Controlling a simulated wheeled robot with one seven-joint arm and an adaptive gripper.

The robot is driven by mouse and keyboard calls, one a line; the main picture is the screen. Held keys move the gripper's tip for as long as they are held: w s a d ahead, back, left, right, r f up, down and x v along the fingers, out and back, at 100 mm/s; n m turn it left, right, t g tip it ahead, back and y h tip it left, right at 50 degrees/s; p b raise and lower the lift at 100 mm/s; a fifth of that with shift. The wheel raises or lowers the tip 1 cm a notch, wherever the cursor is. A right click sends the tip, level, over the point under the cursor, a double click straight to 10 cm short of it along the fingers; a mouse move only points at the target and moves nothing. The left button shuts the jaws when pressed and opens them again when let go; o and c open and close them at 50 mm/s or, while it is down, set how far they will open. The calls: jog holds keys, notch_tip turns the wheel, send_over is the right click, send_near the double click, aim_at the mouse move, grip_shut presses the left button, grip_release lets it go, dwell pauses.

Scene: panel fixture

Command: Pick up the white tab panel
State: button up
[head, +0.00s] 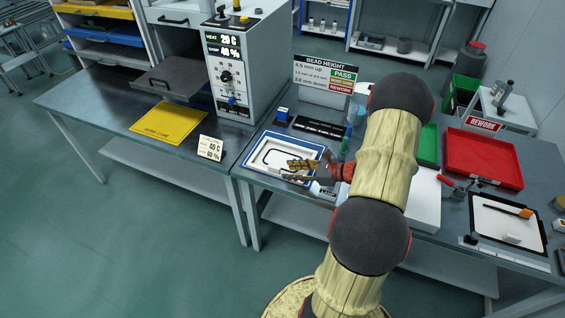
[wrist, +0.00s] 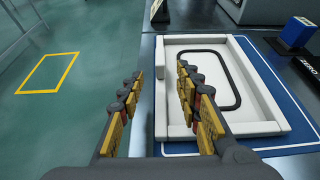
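The white tab panel (wrist: 262,85) is a shallow white tray with raised walls and a black bead line on its floor. It lies on a blue mat with a white outline (wrist: 290,92) and also shows in the head view (head: 262,153). My gripper (wrist: 160,75) is open, with its yellow-padded fingers on either side of the panel's left wall. The right finger hangs over the panel's inside and the left finger is outside it, beyond the table edge. In the head view my gripper (head: 303,165) partly covers the panel's right side. Contact cannot be told.
A bead height sign (head: 325,74) and a black strip (head: 307,128) stand behind the mat. A grey meter box (head: 236,70) and a yellow plate (head: 168,123) are left. A red tray (head: 484,158) and a green bin (head: 428,144) are right.

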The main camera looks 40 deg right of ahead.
aim_at(280, 169)
jog(key=x, duration=0.2)
jog(key=shift+w+f+b, duration=0.2)
jog(key=shift+w+b, duration=0.1)
jog(key=shift+b, duration=0.05)
jog(key=x, duration=0.1)
jog(key=b+x, duration=0.1)
jog(key=x, duration=0.1)
jog(key=b+x, duration=0.1)
jog(key=x, duration=0.1)
jog(key=shift+w+a+r, duration=0.1)
jog(key=shift+w+r, duration=0.05)
jog(key=shift+r, duration=0.2)
jog(key=c, duration=0.3)
grip_shut()
jog(key=shift+r, duration=0.1)
